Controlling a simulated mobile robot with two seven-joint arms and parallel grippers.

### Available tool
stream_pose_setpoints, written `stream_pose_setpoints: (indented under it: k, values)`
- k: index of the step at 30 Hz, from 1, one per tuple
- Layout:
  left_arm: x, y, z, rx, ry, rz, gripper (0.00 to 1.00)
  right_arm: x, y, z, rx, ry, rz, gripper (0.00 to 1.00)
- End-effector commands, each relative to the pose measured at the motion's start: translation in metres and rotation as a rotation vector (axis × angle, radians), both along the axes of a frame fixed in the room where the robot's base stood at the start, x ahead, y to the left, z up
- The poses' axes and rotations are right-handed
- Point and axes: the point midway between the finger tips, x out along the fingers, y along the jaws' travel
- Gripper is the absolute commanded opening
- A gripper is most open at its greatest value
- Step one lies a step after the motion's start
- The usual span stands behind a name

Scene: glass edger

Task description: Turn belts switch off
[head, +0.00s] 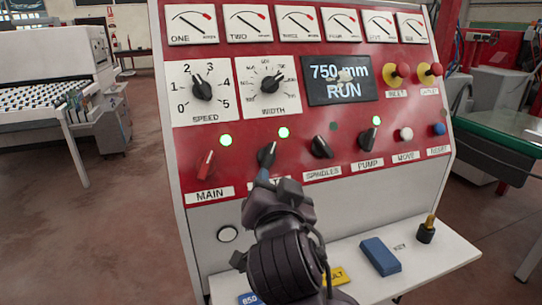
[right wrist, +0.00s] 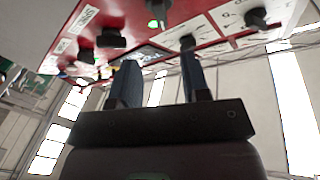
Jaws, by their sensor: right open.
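The belts switch (head: 267,154) is a dark knob, second from the left in the switch row on the red panel. Its label is mostly hidden behind my right gripper. The green lamp (head: 284,132) above it is lit. My right gripper (head: 263,178) is just below and in front of this knob; whether it touches the knob I cannot tell. In the right wrist view its two fingers (right wrist: 160,80) are apart with nothing between them, and a lit green lamp (right wrist: 153,23) shows beyond them. My left gripper is not in view.
The red main switch (head: 205,163) is to the left, the spindles (head: 321,147) and pump (head: 367,140) switches to the right. The display (head: 341,80) reads 750 mm RUN. A shelf (head: 430,262) below holds a blue block (head: 380,256) and a key (head: 427,230).

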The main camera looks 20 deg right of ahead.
Motion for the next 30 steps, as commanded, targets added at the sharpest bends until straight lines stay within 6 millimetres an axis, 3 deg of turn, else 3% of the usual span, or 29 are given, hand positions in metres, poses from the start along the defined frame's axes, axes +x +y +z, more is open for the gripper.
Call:
stream_pose_setpoints:
  k: [5, 21, 30]
  values:
    - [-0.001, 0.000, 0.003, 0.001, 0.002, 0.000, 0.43, 0.013, -0.002, 0.004, 0.000, -0.010, -0.001, 0.43]
    - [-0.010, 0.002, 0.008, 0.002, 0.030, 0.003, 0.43, 0.093, -0.022, 0.003, -0.001, -0.006, -0.002, 0.43]
    - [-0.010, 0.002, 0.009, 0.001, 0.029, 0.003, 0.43, 0.105, -0.025, 0.002, 0.002, -0.007, -0.001, 0.43]
